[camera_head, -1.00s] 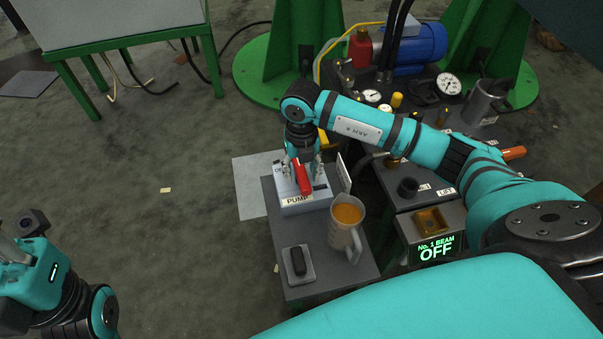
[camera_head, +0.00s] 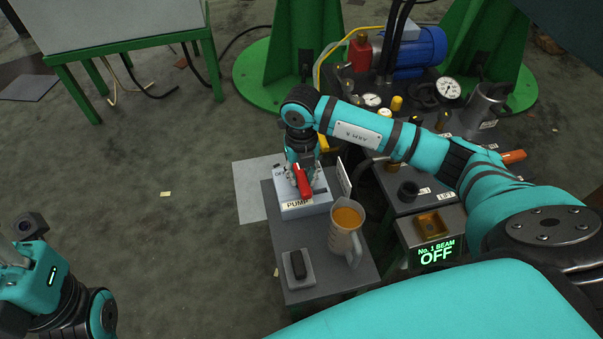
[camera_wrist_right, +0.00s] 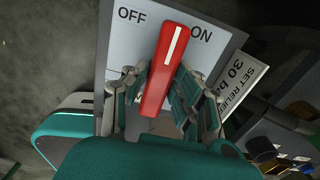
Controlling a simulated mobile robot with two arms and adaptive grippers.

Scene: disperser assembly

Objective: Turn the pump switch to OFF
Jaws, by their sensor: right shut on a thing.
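The pump switch is a pale box (camera_head: 302,208) marked PUMP, with a red lever (camera_head: 303,184). In the right wrist view the red lever (camera_wrist_right: 168,60) carries a white line. Its far end lies between the OFF and ON marks, nearer to ON. My right gripper (camera_head: 304,188) is down at the box with its fingers on both sides of the lever, shut on it. The fingers also show in the right wrist view (camera_wrist_right: 160,98) and hide part of the panel. My left gripper (camera_head: 12,255) is at the left edge, partly cut off, far from the switch.
The switch stands on a small grey table (camera_head: 325,268) with a measuring jug (camera_head: 345,240) of orange liquid and a dark object on a small pad (camera_head: 298,266). An upright sign (camera_head: 344,178) stands close beside the box. A display (camera_head: 436,252) reads No. 1 BEAM OFF.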

